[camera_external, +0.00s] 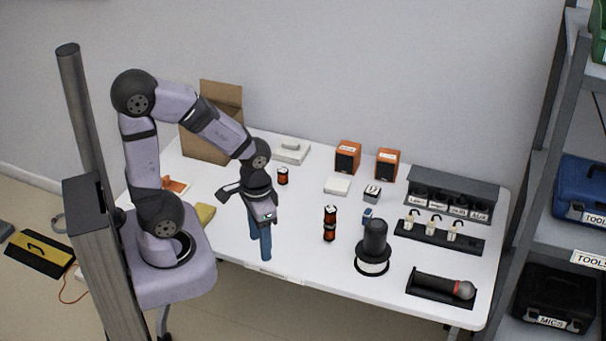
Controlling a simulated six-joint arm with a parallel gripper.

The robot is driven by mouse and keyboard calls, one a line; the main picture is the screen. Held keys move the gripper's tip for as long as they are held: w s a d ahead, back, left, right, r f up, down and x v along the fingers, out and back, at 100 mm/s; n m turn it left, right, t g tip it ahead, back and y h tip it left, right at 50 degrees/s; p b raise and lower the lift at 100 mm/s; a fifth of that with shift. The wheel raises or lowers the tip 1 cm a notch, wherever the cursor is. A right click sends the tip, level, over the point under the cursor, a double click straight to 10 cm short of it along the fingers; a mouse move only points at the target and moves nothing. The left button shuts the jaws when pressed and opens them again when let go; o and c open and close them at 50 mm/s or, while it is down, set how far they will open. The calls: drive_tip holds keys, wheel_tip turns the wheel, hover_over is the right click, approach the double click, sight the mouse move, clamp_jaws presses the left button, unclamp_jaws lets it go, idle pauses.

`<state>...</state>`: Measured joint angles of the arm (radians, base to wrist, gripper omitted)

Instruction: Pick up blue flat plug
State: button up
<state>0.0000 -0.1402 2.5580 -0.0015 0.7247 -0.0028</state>
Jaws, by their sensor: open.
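A small blue block-like piece (367,215) lies on the white table, just left of the black cylinder; it is the likely blue flat plug, but too small to tell its shape well. My gripper (260,247) points down over the front left-middle of the table, with its long blue fingers open. No object shows between them. The gripper is well to the left of the blue piece and apart from it.
The black cylinder (374,241) and orange-black stacked pieces (329,224) stand near the blue piece. A cardboard box (208,142) is behind my arm. The front middle of the white table (300,255) is clear.

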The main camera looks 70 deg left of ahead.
wheel_tip(320, 180, up, 5)
drive_tip(key=w+f+n+t+h+b, duration=0.2)
drive_tip(key=w+n+h+b, duration=0.2)
drive_tip(key=w+n+b, duration=0.65)
drive_tip(key=w+f+n+t+h+b, duration=0.25)
drive_tip(key=w+n+h+b, duration=0.4)
drive_tip(key=w, duration=0.75)
drive_tip(key=w+a+r+n+t+h+b, duration=0.25)
drive_tip(key=w+a+n+b, duration=0.25)
drive_tip(key=a+b, duration=0.25)
drive_tip(key=w+a+r+n+t+h+b, duration=0.1)
drive_tip(key=w+a+n+t+b, duration=0.4)
drive_tip(key=a, duration=0.3)
drive_tip(key=shift+m+g, duration=0.3)
drive_tip(key=shift+m, duration=0.3)
drive_tip(key=shift+s+d+f+b, duration=0.1)
drive_tip(key=shift+d+f+b, duration=0.05)
drive_tip(key=shift+f, duration=2.2)
drive_tip(key=shift+d+f+b, duration=0.15)
drive_tip(key=shift+f, duration=2.25)
drive_tip(key=shift+s+d+f+b, duration=0.1)
drive_tip(key=shift+d+f+b, duration=0.05)
drive_tip(key=shift+f, duration=2.2)
drive_tip(key=shift+f, duration=0.1)
